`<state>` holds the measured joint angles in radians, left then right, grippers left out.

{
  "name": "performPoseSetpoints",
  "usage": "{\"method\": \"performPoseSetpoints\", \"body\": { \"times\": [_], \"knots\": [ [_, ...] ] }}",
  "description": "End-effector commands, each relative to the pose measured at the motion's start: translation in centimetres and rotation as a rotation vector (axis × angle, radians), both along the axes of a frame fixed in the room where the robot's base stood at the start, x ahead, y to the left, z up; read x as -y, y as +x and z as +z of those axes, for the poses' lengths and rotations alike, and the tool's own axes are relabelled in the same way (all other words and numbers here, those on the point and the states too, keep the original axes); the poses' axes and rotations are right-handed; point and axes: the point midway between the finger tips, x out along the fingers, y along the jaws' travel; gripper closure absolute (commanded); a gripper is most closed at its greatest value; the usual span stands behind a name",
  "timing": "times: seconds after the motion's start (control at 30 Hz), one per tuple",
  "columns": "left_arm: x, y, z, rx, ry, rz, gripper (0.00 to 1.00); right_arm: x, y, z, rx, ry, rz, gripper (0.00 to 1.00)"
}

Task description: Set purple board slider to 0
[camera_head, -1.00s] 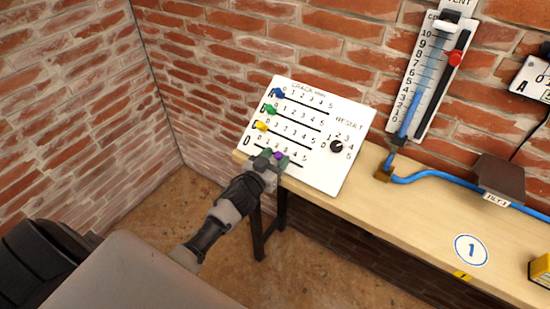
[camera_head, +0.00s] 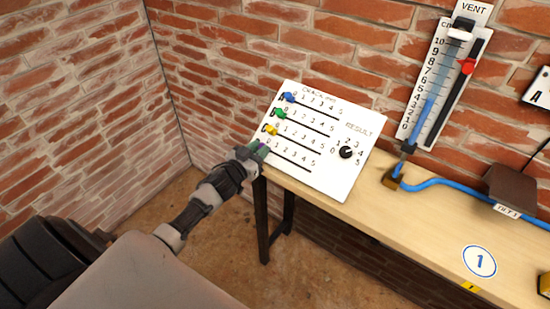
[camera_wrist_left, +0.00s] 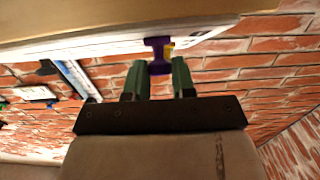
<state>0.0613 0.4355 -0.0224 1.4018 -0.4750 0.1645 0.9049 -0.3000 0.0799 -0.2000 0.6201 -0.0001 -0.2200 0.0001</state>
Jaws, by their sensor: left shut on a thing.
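The white board (camera_head: 335,178) leans on the bench with several slider rows, each numbered along its slot. The purple slider (camera_head: 263,148) is at the left end of the bottom row, by the low numbers; the gripper partly hides this end, so its exact mark is unclear. My left gripper (camera_head: 254,152) is shut on it, reaching in from the left at the board's edge. In the left wrist view the purple slider (camera_wrist_left: 158,56) sits between the two green fingers of the gripper (camera_wrist_left: 160,70). My right gripper is not in view.
Blue (camera_head: 288,97), green (camera_head: 279,113) and yellow (camera_head: 271,130) sliders sit at the left ends of the rows above, close to my gripper. A black result knob (camera_head: 346,152) is on the board's right. The wooden bench (camera_head: 400,235) has free room in front.

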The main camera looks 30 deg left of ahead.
Motion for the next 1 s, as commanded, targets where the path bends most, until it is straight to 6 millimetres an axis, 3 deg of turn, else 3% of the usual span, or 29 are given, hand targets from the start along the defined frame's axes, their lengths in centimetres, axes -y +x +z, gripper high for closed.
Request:
{"method": "performPoseSetpoints", "body": {
  "times": [0.1, 0.4, 0.43, 0.57, 0.87, 1.0],
  "knots": [
    [-1.2, 0.1, -0.1, -0.001, -0.001, 0.002, 1.0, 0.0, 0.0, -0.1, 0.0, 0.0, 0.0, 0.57],
    [-1.5, 0.1, 0.1, 0.0, -0.001, 0.005, 1.0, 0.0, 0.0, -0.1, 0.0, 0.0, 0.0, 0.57],
    [-1.5, 0.1, 0.1, 0.0, -0.001, 0.005, 0.72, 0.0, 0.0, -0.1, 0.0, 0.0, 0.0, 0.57],
    [-1.4, 0.1, 0.1, 0.001, -0.001, 0.004, 0.52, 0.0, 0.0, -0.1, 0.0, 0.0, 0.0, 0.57],
    [-1.3, 0.0, 0.0, 0.0, -0.002, 0.002, 0.5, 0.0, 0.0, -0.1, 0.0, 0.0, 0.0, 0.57],
    [-1.4, -1.0, -0.1, -0.001, -0.001, 0.001, 0.5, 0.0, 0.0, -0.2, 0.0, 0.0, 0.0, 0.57]
  ]
}}
